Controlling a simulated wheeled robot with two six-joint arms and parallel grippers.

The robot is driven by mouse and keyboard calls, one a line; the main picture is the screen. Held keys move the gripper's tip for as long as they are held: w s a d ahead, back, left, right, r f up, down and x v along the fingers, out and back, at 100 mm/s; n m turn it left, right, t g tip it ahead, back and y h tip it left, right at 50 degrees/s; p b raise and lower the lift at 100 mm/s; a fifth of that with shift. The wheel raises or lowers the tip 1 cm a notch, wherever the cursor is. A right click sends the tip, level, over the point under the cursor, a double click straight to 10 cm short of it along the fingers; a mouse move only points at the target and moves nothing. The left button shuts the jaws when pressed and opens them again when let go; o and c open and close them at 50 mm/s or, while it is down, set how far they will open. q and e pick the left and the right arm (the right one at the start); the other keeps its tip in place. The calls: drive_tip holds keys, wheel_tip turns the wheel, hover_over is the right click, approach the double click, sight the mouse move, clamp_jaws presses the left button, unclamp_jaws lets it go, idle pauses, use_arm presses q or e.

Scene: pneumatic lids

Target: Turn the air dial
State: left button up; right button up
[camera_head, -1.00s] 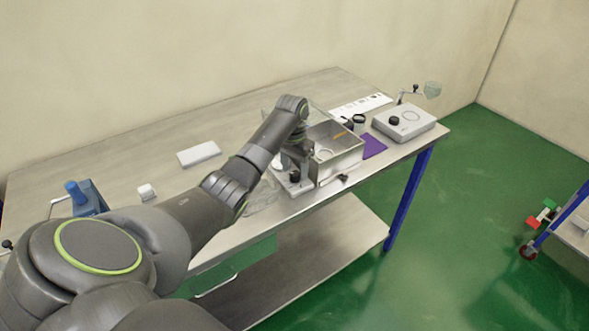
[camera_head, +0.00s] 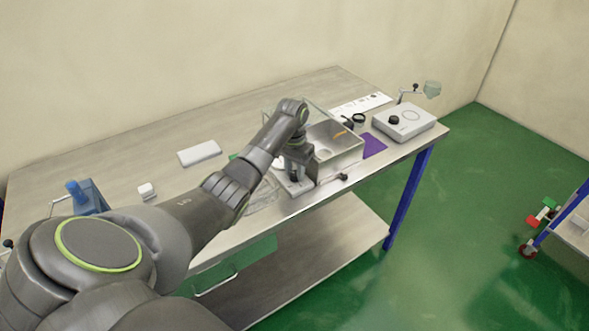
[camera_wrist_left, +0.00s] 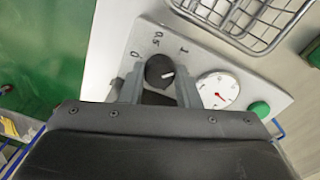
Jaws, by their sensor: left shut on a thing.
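The air dial (camera_wrist_left: 159,71) is a black round knob with a white pointer line, on a pale panel (camera_wrist_left: 118,45) marked 0, 0.5 and 1. In the left wrist view the pointer aims right, toward the gauge side. My left gripper (camera_wrist_left: 160,88) has its two fingers on either side of the knob and is shut on it. A round white gauge (camera_wrist_left: 218,90) with a red needle sits right of the knob, and a green button (camera_wrist_left: 260,109) beyond it. In the head view my left gripper (camera_head: 296,173) is over the panel at the table's front edge, hiding the knob. My right gripper is not in view.
A clear-walled box (camera_head: 338,158) stands just right of my left gripper. A wire basket (camera_wrist_left: 250,18) is close to the panel. A white device with a black knob (camera_head: 407,124) and a purple mat (camera_head: 373,145) are farther right. The table's left part (camera_head: 120,150) is largely clear.

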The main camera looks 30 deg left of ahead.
use_arm(q)
drive_tip(key=shift+r+n+p, duration=0.25)
drive_tip(key=shift+n+p, duration=0.15)
drive_tip(key=shift+p, duration=0.2)
drive_tip(key=n+p, duration=0.4)
drive_tip(key=shift+r+p, duration=0.15)
drive_tip(key=shift+p, duration=0.25)
drive_tip(key=n+p, duration=0.2)
drive_tip(key=n, duration=0.1)
drive_tip(key=shift+n+p, duration=0.3)
drive_tip(key=shift+p, duration=0.1)
drive_tip(key=n+p, duration=0.2)
drive_tip(key=n, duration=0.1)
drive_tip(key=shift+n, duration=0.3)
drive_tip(key=n, duration=0.2)
drive_tip(key=shift+f+n+p, duration=0.2)
drive_tip(key=shift+n+p, duration=0.1)
drive_tip(key=shift+n, duration=0.1)
drive_tip(key=n, duration=0.3)
drive_tip(key=shift+w+n, duration=0.1)
drive_tip(key=shift+n, duration=0.2)
drive_tip(key=n, duration=0.4)
drive_tip(key=shift+d+t+y, duration=0.1)
drive_tip(key=shift+t+y, duration=0.2)
drive_tip(key=shift+n, duration=2.2)
